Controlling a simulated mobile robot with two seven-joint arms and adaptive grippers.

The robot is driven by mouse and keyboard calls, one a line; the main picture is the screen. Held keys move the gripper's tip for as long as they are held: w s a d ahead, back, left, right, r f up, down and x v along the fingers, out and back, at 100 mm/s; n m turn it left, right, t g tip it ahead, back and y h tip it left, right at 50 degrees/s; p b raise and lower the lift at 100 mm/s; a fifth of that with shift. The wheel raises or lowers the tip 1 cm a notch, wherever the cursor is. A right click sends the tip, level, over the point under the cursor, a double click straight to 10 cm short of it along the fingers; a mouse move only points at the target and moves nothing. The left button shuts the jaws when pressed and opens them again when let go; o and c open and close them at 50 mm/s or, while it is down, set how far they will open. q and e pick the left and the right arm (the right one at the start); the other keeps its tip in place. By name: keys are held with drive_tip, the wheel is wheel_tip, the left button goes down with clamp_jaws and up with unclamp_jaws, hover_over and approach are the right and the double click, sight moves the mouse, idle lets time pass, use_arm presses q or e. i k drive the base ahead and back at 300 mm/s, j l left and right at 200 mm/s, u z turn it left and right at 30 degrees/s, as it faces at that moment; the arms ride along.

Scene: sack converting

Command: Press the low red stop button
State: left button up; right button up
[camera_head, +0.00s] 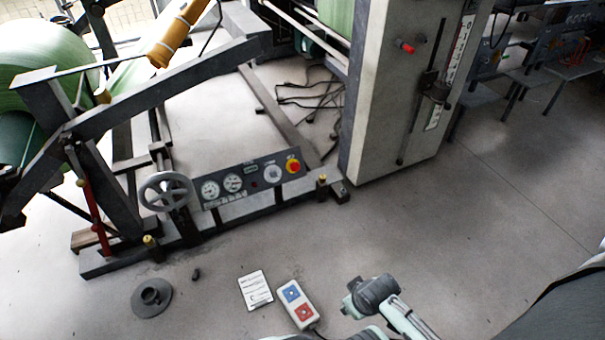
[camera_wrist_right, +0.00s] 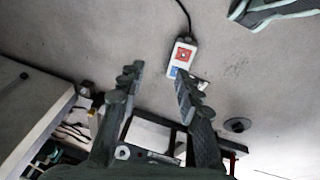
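A grey arm part of mine shows at the bottom of the head view, well apart from the button.
A pendant (camera_head: 297,304) with blue and red buttons lies on the floor beside a white card (camera_head: 255,290). A handwheel (camera_head: 166,192) stands left of the panel. A tall cabinet (camera_head: 392,120) with another red knob (camera_head: 407,47) stands right. Floor before the panel is mostly clear.

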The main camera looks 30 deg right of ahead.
sight(295, 166)
drive_tip(key=k+u, duration=0.2)
drive_tip(key=u, duration=0.25)
drive_tip(key=k+j+u, duration=0.1)
drive_tip(key=u, duration=0.35)
drive_tip(key=l+u, duration=0.15)
drive_tip(key=l, duration=0.25)
drive_tip(key=k+l+u, duration=0.15)
drive_tip(key=l, duration=0.25)
drive_tip(key=k+l, duration=0.1)
drive_tip(key=l, duration=0.45)
drive_tip(key=k+l, duration=0.1)
drive_tip(key=l, duration=0.45)
